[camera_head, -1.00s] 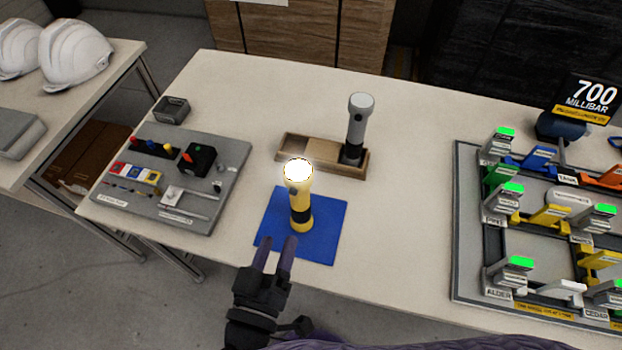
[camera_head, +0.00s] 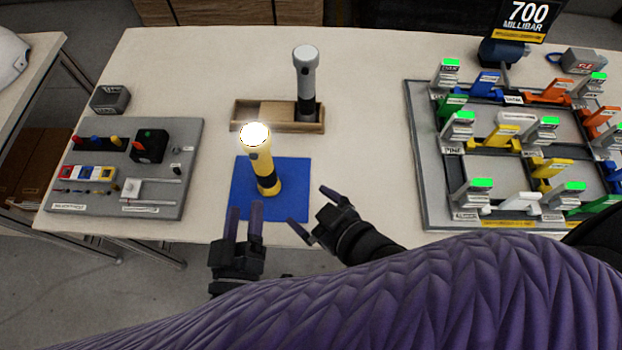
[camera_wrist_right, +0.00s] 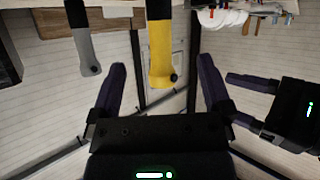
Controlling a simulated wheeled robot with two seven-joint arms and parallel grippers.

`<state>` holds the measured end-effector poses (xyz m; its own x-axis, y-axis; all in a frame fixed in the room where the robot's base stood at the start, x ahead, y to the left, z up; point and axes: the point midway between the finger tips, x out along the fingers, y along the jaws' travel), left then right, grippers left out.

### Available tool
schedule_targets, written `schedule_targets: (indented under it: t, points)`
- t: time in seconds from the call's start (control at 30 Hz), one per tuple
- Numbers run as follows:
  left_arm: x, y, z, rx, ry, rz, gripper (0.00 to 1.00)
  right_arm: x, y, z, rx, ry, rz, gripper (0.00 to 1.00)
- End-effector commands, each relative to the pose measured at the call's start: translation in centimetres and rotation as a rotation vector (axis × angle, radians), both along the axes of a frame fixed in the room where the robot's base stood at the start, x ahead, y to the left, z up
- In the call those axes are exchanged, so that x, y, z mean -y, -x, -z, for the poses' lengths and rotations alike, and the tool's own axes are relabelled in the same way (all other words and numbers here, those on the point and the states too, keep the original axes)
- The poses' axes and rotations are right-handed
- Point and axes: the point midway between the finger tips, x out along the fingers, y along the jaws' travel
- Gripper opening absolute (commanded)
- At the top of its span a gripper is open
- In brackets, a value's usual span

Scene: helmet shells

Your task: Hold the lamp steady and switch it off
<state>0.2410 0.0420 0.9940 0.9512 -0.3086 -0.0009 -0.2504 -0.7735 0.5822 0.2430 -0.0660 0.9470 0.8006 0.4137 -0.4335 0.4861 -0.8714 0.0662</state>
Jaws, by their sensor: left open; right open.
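The yellow lamp (camera_head: 265,172) stands upright on a blue mat (camera_head: 291,176), its head glowing white. A small dark spot shows on its side just below the head. In the right wrist view the lamp (camera_wrist_right: 160,50) appears between my right fingers, ahead of them. My left gripper (camera_head: 243,214) is open and empty at the mat's near edge, just in front of the lamp. It also shows at the right of the right wrist view (camera_wrist_right: 234,99). My right gripper (camera_head: 307,206) is open and empty near the mat's front right corner, apart from the lamp.
A grey lamp (camera_head: 305,75) stands in a wooden tray (camera_head: 277,124) behind the mat. A grey panel (camera_head: 166,190) with small parts lies at left. A rack of coloured clips (camera_head: 415,150) fills the right. The table between mat and rack is clear.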

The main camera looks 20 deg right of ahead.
Motion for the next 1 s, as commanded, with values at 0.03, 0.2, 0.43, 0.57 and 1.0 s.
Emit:
schedule_targets:
  t: [0.03, 0.2, 0.43, 0.57, 1.0]
  points:
    - [0.0, 0.0, 0.0, 0.0, 0.0, 0.0, 0.59, -0.5, -1.0, -1.7, 0.037, -0.044, 0.012, 1.0]
    - [0.0, 0.0, 0.0, 0.0, 0.0, 0.0, 0.59, -1.3, -2.7, -4.8, 0.098, -0.126, 0.032, 1.0]
    - [0.0, 0.0, 0.0, 0.0, 0.0, 0.0, 0.59, -3.4, -6.9, -3.7, 0.104, -0.132, 0.033, 1.0]
    - [0.0, 0.0, 0.0, 0.0, 0.0, 0.0, 0.59, -4.8, -9.6, -2.7, 0.102, -0.131, 0.033, 1.0]
    - [0.0, 0.0, 0.0, 0.0, 0.0, 0.0, 0.59, -6.4, -12.8, -1.4, 0.1, -0.128, 0.033, 1.0]
